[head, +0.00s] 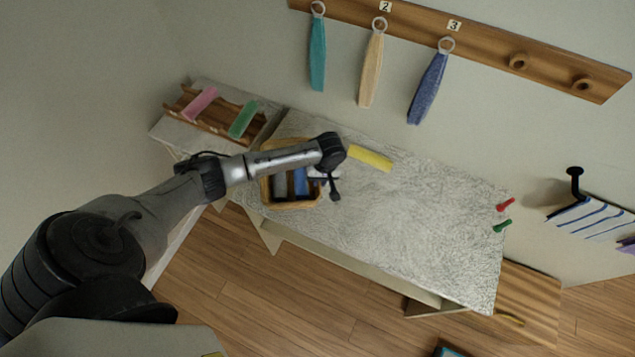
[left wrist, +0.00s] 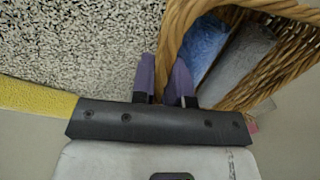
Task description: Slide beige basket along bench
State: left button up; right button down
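The beige wicker basket (head: 292,205) stands on the left part of the speckled grey bench (head: 410,225). It holds a grey rolled towel (head: 280,182) and a blue rolled towel (head: 300,180). My left gripper (head: 332,190) reaches down at the basket's right side. In the left wrist view, its two purple fingers (left wrist: 164,80) straddle the basket's wicker wall (left wrist: 172,40), one outside and one inside, and look closed on it. The fingertips are partly hidden in the head view. My right gripper is in neither view.
A yellow roll (head: 370,158) lies on the bench behind my left gripper. Red (head: 505,204) and green (head: 502,226) pegs are at the right end. The bench between is clear. A wooden rack (head: 212,125) with pink and green rolls is at left.

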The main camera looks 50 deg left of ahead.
pick_arm(q)
jog(key=shift+s+a+f, duration=0.1)
jog(key=shift+s+f, duration=0.05)
jog(key=shift+f, duration=0.6)
jog(key=shift+s+a+f, duration=0.1)
jog(key=shift+f, duration=0.6)
jog(key=shift+c, duration=0.3)
grip_shut()
jog(key=shift+d+r, duration=0.1)
jog(key=shift+d, duration=0.05)
